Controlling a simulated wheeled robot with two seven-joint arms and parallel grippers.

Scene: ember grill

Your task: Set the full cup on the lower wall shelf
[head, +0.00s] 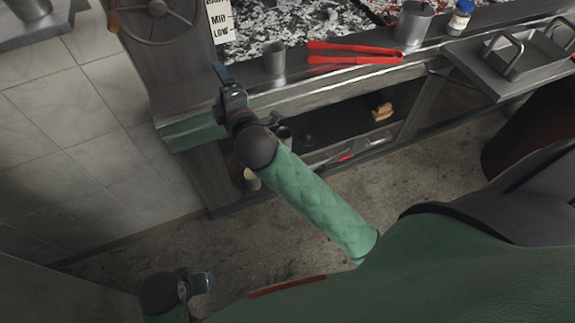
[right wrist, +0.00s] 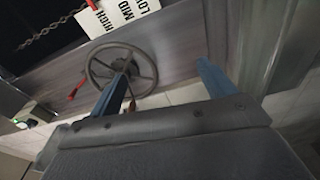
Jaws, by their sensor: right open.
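A grey metal cup (head: 273,60) stands upright on the front ledge of the grill; I cannot tell whether it is full. My right gripper (head: 221,75) is open and empty, to the left of this cup and apart from it. Its two blue fingers (right wrist: 160,88) show spread in the right wrist view, with nothing between them but the background wheel. A metal shelf (head: 45,32) against the tiled wall at the top left bears a dark container (head: 30,8). I cannot tell whether it is the lower shelf. My left gripper (head: 202,283) is low at the left, its fingers unclear.
Red tongs (head: 355,56) lie right of the cup. A larger metal pot (head: 413,24) and a blue-capped jar (head: 460,18) stand farther right. A spoked wheel (head: 152,18) is left of the grill and also shows in the wrist view (right wrist: 140,62). A lower rack holds small items.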

